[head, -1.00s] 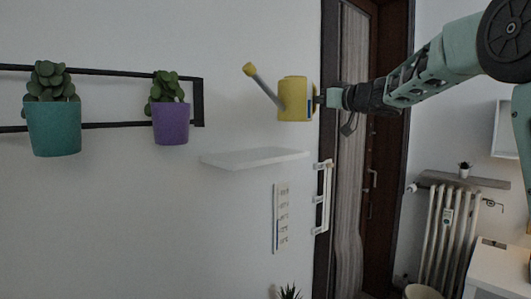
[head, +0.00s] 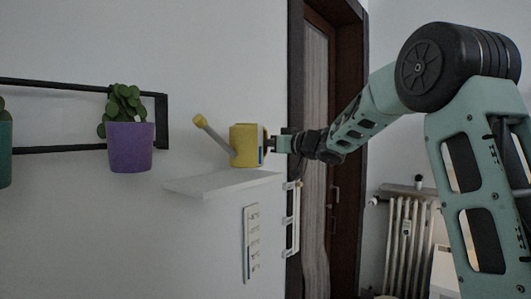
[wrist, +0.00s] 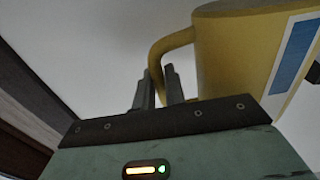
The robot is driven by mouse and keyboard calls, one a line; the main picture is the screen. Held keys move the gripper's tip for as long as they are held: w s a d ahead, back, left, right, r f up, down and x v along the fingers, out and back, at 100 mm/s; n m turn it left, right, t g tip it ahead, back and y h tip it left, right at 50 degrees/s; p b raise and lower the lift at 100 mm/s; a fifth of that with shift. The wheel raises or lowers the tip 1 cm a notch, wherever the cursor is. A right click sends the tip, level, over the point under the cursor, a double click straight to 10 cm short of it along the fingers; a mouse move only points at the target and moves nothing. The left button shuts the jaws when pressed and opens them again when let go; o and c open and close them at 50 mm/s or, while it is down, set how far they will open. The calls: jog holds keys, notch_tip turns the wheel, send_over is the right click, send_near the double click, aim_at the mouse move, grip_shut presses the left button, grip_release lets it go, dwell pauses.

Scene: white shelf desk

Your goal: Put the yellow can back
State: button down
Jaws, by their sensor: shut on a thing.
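The yellow can (head: 243,146) is a watering can with a grey spout that ends in a yellow head on its left. It is upright at the right part of the white wall shelf (head: 205,186). Its base looks level with the shelf top, but I cannot tell whether it touches. My gripper (head: 268,145) is at the can's right side, shut on its handle. In the wrist view, the fingers of my gripper (wrist: 167,85) are at the curved handle of the yellow can (wrist: 235,55), and a blue and white label shows on its body.
A purple pot (head: 130,147) with a plant hangs on a black wall frame (head: 160,122) left of the shelf. A white wall strip (head: 250,245) is below the shelf. A dark door frame (head: 296,90) stands behind my gripper. A radiator (head: 403,245) is at the right.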

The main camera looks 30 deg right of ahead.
jog(key=shift+f, duration=1.2)
jog(key=shift+f, duration=0.2)
jog(key=c, duration=1.5)
grip_release()
jog(key=shift+o, duration=0.2)
jog(key=shift+r, duration=0.2)
jog(key=shift+s+d+f, duration=0.15)
jog(key=shift+s+d, duration=0.05)
jog(key=shift+s, duration=0.1)
jog(key=b+v, duration=0.3)
jog(key=v, duration=0.8)
jog(key=shift+s+b, duration=0.2)
jog(key=shift+b, duration=0.15)
